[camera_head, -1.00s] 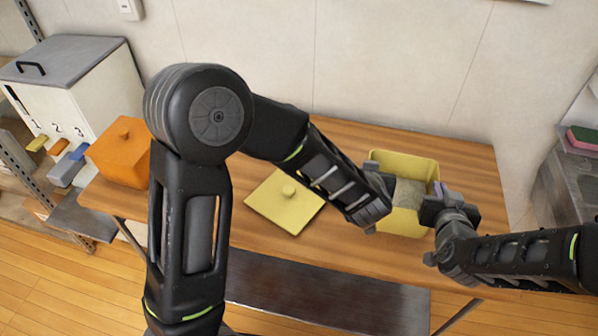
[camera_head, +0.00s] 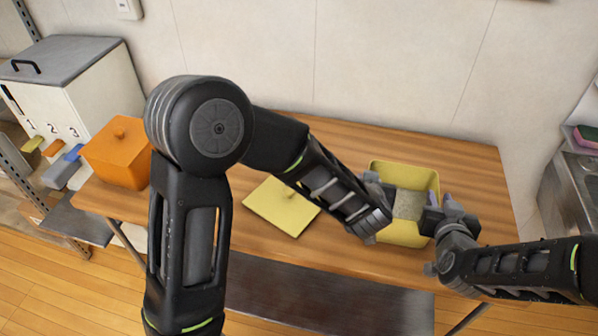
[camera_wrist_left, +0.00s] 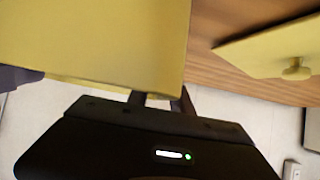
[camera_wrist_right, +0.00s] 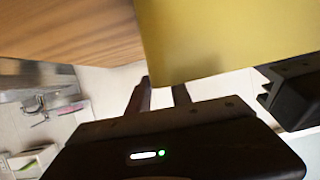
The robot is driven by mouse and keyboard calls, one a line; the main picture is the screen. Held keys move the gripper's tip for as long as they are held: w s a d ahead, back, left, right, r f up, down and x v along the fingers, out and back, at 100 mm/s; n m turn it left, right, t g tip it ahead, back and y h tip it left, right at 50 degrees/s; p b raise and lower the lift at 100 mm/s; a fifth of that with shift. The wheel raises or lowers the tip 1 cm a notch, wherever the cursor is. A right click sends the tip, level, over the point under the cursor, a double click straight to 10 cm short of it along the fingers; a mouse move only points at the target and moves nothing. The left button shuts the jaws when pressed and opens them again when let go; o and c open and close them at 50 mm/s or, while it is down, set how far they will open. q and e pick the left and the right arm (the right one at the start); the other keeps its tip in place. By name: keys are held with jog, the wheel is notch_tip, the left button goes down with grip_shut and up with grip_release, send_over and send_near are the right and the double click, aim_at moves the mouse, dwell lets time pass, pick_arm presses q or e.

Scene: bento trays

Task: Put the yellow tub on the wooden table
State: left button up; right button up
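The yellow tub (camera_head: 378,168) is at the right of the wooden table (camera_head: 480,165), upright, with pale grainy contents. In the head view it sits over the table top; I cannot tell whether its base touches. My left gripper (camera_head: 378,207) is at its left side and my right gripper (camera_head: 432,210) at its right side. Both appear shut on the tub. The tub's yellow wall fills much of the left wrist view (camera_wrist_left: 90,40) and right wrist view (camera_wrist_right: 225,40), hiding the fingertips.
An orange lidded box (camera_head: 118,158) stands at the left end, beside a white cabinet with numbered slots (camera_head: 80,95). A wall closes the back.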

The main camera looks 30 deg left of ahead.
pick_arm(q)
jog(key=v, duration=1.2)
jog(key=shift+r, duration=0.1)
pick_arm(e)
notch_tip(320, 180, up, 10)
dwell(0.5)
dwell(0.4)
